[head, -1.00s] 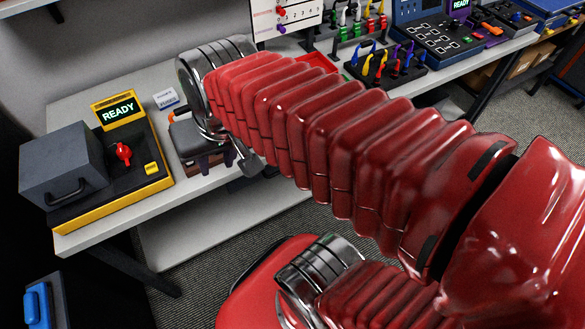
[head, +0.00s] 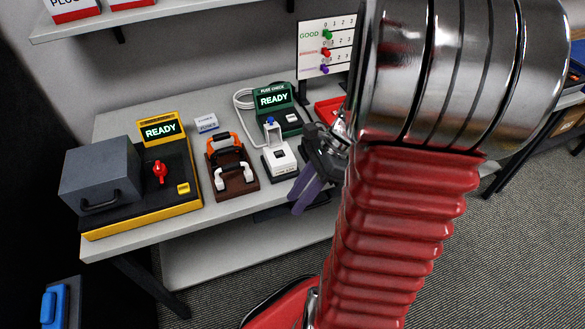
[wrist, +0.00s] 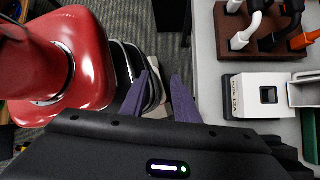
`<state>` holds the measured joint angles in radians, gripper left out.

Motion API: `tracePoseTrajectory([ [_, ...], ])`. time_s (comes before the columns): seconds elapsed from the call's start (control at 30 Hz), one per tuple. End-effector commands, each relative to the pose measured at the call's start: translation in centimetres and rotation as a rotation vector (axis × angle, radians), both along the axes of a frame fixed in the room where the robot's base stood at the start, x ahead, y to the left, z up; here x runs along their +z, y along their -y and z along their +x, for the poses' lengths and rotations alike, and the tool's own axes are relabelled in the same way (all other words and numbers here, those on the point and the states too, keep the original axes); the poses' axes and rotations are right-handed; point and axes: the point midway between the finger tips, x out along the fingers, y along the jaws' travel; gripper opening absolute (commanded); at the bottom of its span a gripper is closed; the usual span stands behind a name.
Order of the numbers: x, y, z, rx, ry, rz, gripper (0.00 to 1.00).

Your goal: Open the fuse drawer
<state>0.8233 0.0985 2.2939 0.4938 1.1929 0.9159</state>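My gripper (head: 298,208) has two purple fingers pointing down, in front of the table's front edge. In the wrist view (wrist: 162,76) the fingers are apart with nothing between them, beside the edge and off the tabletop. A dark panel (head: 270,213) shows under the front edge, partly hidden by my gripper; I cannot tell whether it is the fuse drawer. A white block marked as a 13A fuse unit (head: 279,161) stands on the table left of my gripper; it also shows in the wrist view (wrist: 262,96). A green fuse check box (head: 277,109) reads READY behind it.
A brown rack (head: 236,184) with white, black and orange handles stands left of the white block. A yellow-black tester (head: 140,220) with a grey lidded box (head: 101,176) is at the left end. A peg board (head: 324,45) stands behind. Floor in front is clear.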

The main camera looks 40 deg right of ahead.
Motion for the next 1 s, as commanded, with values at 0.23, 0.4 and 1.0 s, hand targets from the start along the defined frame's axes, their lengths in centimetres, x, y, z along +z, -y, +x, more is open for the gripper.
tracePoseTrajectory([
  [0.23,-3.1,3.6,-1.0,-0.381,-0.164,0.231,0.28],
  [0.4,-5.0,6.0,-2.0,-0.626,-0.269,0.402,0.28],
  [1.0,-12.7,14.5,-7.6,-1.358,-0.599,1.134,0.28],
])
